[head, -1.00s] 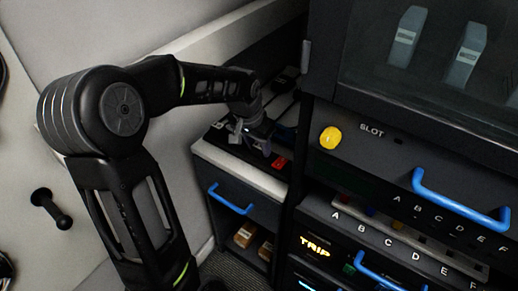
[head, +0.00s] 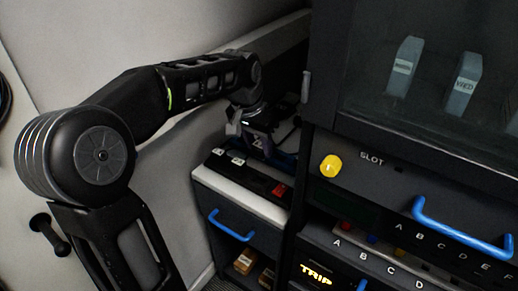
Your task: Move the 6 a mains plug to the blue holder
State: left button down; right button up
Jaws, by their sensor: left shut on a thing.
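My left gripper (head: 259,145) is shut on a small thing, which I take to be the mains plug. The fingers and wrist mostly hide it, and I cannot read a label. The gripper is over the back of the low cabinet's top. The blue holder (head: 283,158) lies there, partly hidden behind and beside the fingers. I cannot tell whether the held thing touches it. A dark strip (head: 258,178) in front carries two small white pieces (head: 237,160) at its left and a red piece (head: 280,190) at its right. My right gripper is not in view.
The low cabinet has a pale front edge (head: 240,196) and a blue drawer handle (head: 229,226). A tall dark cabinet (head: 350,140) with a yellow knob (head: 330,166) stands close to the right. The wall is close behind my left arm.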

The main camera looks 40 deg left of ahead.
aim_at(259, 146)
pick_arm(q)
jog(key=shift+r, duration=0.15)
dwell(0.4)
jog(key=shift+r+p, duration=1.5)
jog(key=shift+r, duration=0.15)
jog(key=shift+f+p, duration=0.35)
jog(key=shift+w+a+f+p, duration=0.3)
jog(key=shift+w+f+p, duration=0.15)
jog(key=shift+f, duration=0.15)
jog(key=shift+w+a+f+p, duration=0.3)
jog(key=shift+f+p, duration=0.15)
jog(key=shift+f, duration=0.1)
jog(key=w+a+f+p, duration=0.2)
jog(key=w+a+f, duration=0.1)
jog(key=w+a, duration=0.4)
jog(key=shift+w+f+p, duration=0.3)
jog(key=shift+w+f, duration=0.1)
jog(key=shift+w, duration=1.3)
